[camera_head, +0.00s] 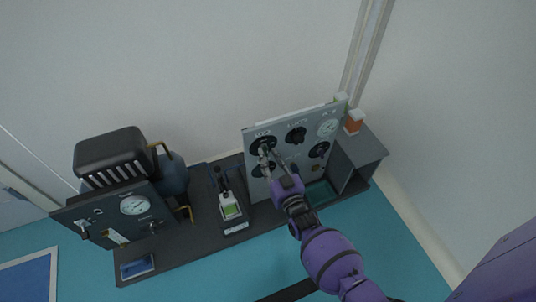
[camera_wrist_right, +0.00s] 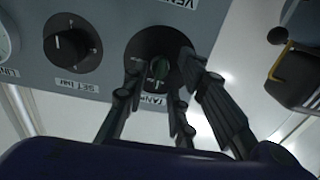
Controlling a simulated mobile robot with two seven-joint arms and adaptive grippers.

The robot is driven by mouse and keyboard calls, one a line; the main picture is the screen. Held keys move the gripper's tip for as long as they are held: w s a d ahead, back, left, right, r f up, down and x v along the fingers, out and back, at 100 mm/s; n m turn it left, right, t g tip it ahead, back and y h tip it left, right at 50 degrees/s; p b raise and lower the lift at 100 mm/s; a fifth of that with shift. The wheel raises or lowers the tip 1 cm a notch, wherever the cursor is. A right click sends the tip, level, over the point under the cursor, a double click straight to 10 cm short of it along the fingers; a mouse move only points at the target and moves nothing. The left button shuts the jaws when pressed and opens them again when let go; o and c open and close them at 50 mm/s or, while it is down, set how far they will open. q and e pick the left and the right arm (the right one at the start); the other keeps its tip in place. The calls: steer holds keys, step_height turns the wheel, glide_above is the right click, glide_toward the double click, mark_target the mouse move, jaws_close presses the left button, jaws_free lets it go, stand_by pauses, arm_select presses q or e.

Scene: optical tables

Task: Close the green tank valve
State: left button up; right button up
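In the right wrist view the picture is upside down and the label "TANK" shows beside the handle. My right gripper (camera_head: 268,154) reaches up to this valve from the front. Its fingers (camera_wrist_right: 162,72) stand on both sides of the green handle, apart from each other, and no firm grip shows. In the head view the fingers partly cover the valve. My left gripper is not in view.
A black set knob (camera_wrist_right: 72,45) and the line gauge (camera_head: 328,127) sit right of the valve in the head view. More knobs sit below. A handheld meter (camera_head: 231,209), a compressor (camera_head: 112,155) and an orange-white container (camera_head: 353,121) share the dark bench (camera_head: 190,246).

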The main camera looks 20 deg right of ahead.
steer(key=s, duration=1)
steer(key=shift+s+d, duration=0.2)
